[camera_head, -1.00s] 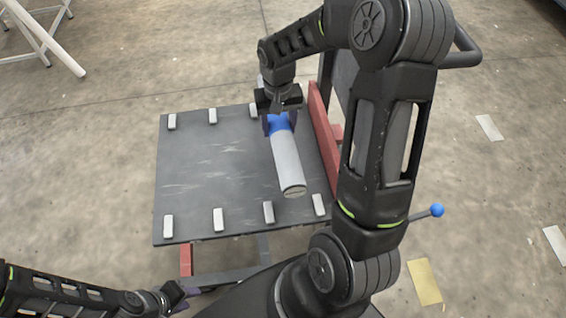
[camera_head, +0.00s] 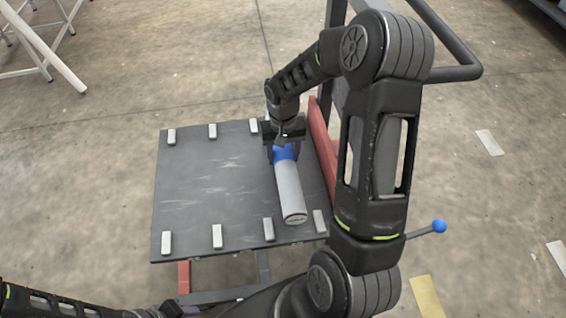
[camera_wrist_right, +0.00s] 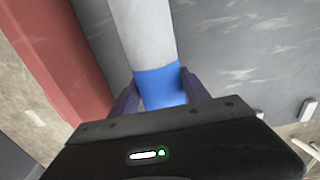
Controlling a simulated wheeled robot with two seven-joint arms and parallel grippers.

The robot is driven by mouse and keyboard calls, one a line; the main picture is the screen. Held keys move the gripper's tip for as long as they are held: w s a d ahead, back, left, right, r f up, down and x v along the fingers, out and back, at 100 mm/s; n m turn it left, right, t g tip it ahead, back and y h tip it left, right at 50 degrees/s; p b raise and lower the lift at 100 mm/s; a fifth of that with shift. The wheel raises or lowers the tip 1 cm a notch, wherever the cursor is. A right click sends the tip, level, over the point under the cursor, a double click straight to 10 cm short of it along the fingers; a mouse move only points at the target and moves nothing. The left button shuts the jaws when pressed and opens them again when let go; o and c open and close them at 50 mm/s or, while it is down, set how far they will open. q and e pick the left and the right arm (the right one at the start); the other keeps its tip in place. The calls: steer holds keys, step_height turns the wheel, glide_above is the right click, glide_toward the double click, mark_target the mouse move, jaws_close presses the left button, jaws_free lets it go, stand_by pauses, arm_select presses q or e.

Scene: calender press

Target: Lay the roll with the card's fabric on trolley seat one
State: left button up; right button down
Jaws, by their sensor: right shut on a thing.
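The roll (camera_head: 290,191) is a pale grey cylinder with a blue band (camera_head: 284,152) near its far end. My right gripper (camera_head: 283,150) is shut on it at the blue band, which the right wrist view also shows between the fingers (camera_wrist_right: 162,88). The roll lies lengthwise over the right part of the dark trolley bed (camera_head: 205,190). Its near end is between the two rightmost front blocks. I cannot tell whether it touches the bed. My left gripper (camera_head: 170,309) is at the bottom edge, mostly cut off, its jaws unclear.
Small pale blocks stand in rows along the bed's far edge (camera_head: 212,131) and front edge (camera_head: 217,236). A red beam (camera_head: 321,140) and a dark handle frame (camera_head: 440,40) border the right side. The left of the bed is clear.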

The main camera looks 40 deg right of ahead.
mark_target(283, 150)
steer(key=shift+f, duration=1.8)
steer(key=shift+f+b, duration=0.15)
steer(key=shift+b, duration=0.15)
steer(key=c, duration=0.5)
jaws_free()
steer(key=shift+r, duration=0.25)
step_height(283, 150, up, 12)
steer(key=shift+f+p, duration=0.1)
steer(key=shift+p, duration=0.6)
